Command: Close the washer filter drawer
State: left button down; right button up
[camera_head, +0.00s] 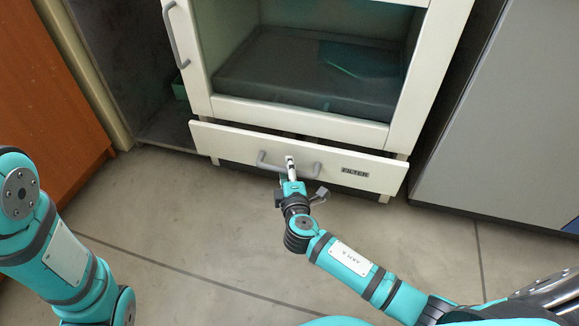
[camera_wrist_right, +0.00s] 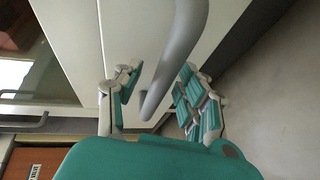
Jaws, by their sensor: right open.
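The washer filter drawer (camera_head: 226,143) is a wide white front marked FILTER, low on the white cabinet. It stands out from the cabinet, with a dark gap along its top edge. Its grey bar handle (camera_head: 264,162) is at the middle of the front. My right gripper (camera_head: 290,172) is at this handle and hides part of it. In the right wrist view, the handle (camera_wrist_right: 176,60) passes between the two open fingers of the gripper (camera_wrist_right: 158,82); I cannot tell whether they touch it. My left arm shows at the left of the head view, but its gripper does not.
The cabinet (camera_head: 300,117) has a glass-fronted chamber above the drawer and a grey vertical handle (camera_head: 173,38) at its left. A grey cabinet (camera_head: 510,110) stands to the right and an orange-brown one (camera_head: 45,95) to the left. The floor (camera_head: 190,215) before the drawer is clear.

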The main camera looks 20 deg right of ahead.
grip_shut()
dwell(0.4)
jog(key=w+d, duration=0.2)
jog(key=w, duration=0.1)
jog(key=shift+w+d, duration=0.2)
jog(key=shift+w, duration=0.05)
grip_release()
